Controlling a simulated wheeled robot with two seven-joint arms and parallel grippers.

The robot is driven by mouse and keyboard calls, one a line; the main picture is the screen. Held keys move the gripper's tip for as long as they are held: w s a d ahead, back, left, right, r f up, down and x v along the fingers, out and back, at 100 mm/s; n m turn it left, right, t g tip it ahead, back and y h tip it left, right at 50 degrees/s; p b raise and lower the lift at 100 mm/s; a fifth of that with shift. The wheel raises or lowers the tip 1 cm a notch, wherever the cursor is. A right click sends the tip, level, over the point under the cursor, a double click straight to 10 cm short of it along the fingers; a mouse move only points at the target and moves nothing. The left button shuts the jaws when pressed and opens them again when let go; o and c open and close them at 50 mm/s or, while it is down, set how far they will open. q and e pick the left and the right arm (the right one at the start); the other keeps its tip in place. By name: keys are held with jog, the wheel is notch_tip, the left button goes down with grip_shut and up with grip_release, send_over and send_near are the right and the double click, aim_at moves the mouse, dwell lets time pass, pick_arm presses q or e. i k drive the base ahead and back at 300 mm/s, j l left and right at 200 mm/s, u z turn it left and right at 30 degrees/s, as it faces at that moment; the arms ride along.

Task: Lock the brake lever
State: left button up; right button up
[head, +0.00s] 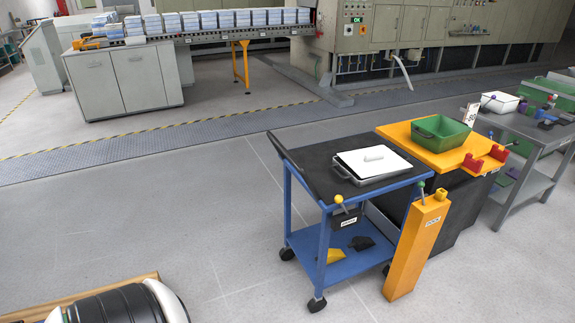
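A blue-framed cart (322,205) with a black top stands right of the middle in the head view. A short lever with a yellow knob (339,200) rises, tilted, from a small black labelled box (346,219) at the cart's front side. The label is too small to read with certainty. Another lever with a green knob (421,187) stands at the top of an orange post (417,247) beside the cart's right front corner. I cannot tell from the picture whether either lever is locked. Neither of my grippers is in view.
A lidded grey tray (370,177) sits on the cart. A green bin (440,134) stands on an orange-topped bench (400,131) with red blocks. A grey table (535,130) is at the right. A wooden edge (75,299) shows bottom left. Floor left of the cart is clear.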

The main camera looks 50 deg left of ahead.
aim_at(339, 199)
jog(key=u, duration=1.2)
